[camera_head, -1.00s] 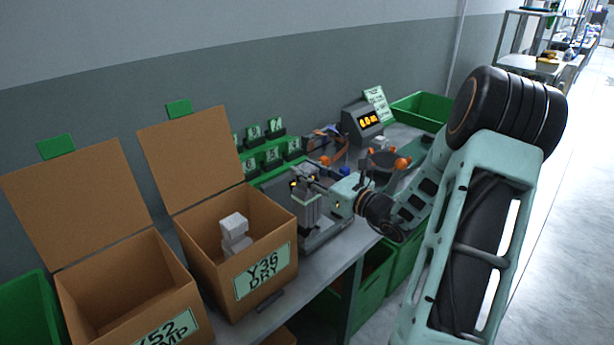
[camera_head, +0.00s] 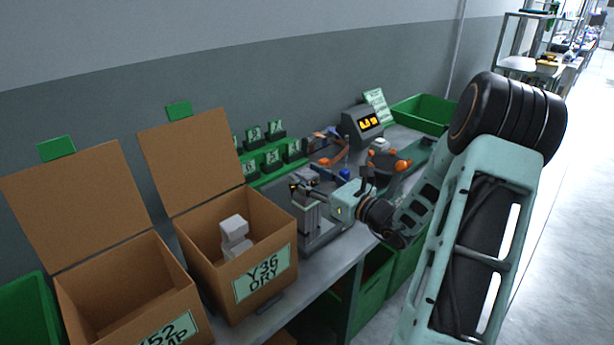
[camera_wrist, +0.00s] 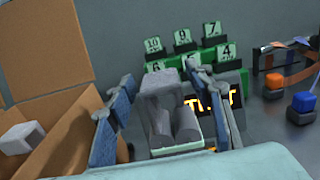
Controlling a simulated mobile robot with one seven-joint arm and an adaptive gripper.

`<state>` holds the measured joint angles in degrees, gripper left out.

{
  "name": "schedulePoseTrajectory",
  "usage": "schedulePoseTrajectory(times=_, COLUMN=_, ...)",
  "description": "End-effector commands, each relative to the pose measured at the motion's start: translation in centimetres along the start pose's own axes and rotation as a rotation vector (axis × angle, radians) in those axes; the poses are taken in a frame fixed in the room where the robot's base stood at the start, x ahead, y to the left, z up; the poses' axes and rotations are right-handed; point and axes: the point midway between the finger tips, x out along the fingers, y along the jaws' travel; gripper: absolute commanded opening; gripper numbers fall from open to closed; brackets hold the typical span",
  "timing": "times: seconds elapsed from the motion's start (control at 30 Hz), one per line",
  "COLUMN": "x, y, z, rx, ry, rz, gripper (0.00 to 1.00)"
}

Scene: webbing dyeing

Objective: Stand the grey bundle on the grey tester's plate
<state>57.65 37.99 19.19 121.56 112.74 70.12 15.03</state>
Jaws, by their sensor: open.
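The grey bundle (camera_wrist: 159,84) shows in the wrist view between my gripper's fingers, with a flat top and rounded rolls below. It appears upright over the tester, whose orange display (camera_wrist: 213,101) is partly hidden behind a finger. My gripper (camera_wrist: 165,115) is open, with fingers on both sides of the bundle; I cannot tell whether either touches it. In the head view my gripper (camera_head: 309,185) is over the grey tester (camera_head: 322,236). The plate's contact with the bundle is hard to make out.
An open carton marked Y36 DRY (camera_head: 273,296) holds pale grey bundles (camera_head: 234,229). Another open carton (camera_head: 170,330) stands to its left. Green numbered tags (camera_head: 275,129) stand behind the tester. A display unit (camera_head: 360,122), an orange-knobbed device (camera_head: 402,164) and a green bin (camera_head: 420,108) are farther right.

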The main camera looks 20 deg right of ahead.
Motion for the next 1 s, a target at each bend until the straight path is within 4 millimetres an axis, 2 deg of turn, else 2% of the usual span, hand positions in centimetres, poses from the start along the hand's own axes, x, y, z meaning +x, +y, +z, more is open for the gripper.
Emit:
schedulePoseTrajectory(times=0.3, x=-6.7, y=-0.2, z=-0.1, rx=0.0, ry=0.002, rz=-0.006, gripper=0.48)
schedulePoseTrajectory(times=0.5, x=-10.1, y=-0.1, z=-0.1, rx=0.0, ry=0.002, rz=-0.004, gripper=0.48)
schedulePoseTrajectory(times=0.7, x=-11.4, y=-0.1, z=-0.1, rx=0.001, ry=0.001, rz=-0.002, gripper=0.48)
schedulePoseTrajectory(times=1.0, x=-11.5, y=0.0, z=-0.1, rx=0.001, ry=0.001, rz=-0.001, gripper=0.48)
